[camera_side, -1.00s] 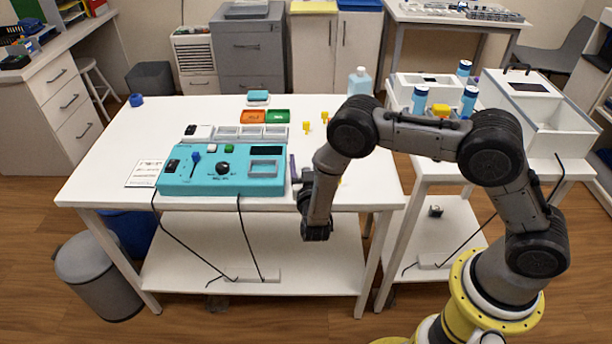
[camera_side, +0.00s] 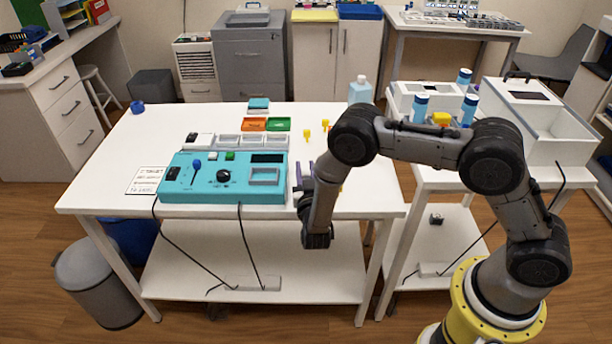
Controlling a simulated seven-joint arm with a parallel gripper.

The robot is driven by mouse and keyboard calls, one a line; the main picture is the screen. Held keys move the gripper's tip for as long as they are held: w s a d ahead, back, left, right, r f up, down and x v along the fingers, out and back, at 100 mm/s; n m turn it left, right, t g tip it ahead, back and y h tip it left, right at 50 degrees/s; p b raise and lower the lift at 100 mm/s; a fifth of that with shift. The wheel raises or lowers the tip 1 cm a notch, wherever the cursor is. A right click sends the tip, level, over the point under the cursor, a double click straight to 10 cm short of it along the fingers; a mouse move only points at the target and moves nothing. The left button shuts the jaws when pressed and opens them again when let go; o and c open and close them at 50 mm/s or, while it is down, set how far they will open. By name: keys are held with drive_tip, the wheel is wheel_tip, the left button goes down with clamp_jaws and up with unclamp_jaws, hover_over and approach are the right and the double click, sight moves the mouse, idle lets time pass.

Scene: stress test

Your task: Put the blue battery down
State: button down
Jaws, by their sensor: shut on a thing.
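My gripper (camera_side: 305,170) is at the right end of the teal device (camera_side: 185,196), near the front of the white table.
Small grey trays (camera_side: 228,141), an orange tray (camera_side: 253,125) and a green tray (camera_side: 277,124) lie behind the device. Yellow pieces (camera_side: 307,134) stand right of them. A clear bottle (camera_side: 360,91) stands at the back right. The table's left part is mostly clear.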

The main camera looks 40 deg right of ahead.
drive_tip(key=shift+r, duration=0.5)
wheel_tip(320, 180, up, 2)
drive_tip(key=shift+r, duration=0.1)
drive_tip(key=s+r, duration=1)
drive_tip(key=s, duration=0.3)
drive_tip(key=s+d+f+m+g+h, duration=0.1)
drive_tip(key=s+d, duration=0.1)
drive_tip(key=d, duration=0.2)
drive_tip(key=w+d+f+n+t+y, duration=0.2)
drive_tip(key=w+f+n+t+y, duration=0.2)
drive_tip(key=w+f+y, duration=0.15)
drive_tip(key=a+n+t+y, duration=0.1)
drive_tip(key=a+n+y, duration=0.4)
drive_tip(key=a+y, duration=0.2)
drive_tip(key=s+f, duration=0.2)
drive_tip(key=f, duration=0.1)
drive_tip(key=s+f, duration=0.1)
drive_tip(key=f, duration=0.1)
drive_tip(key=shift+s+a, duration=0.3)
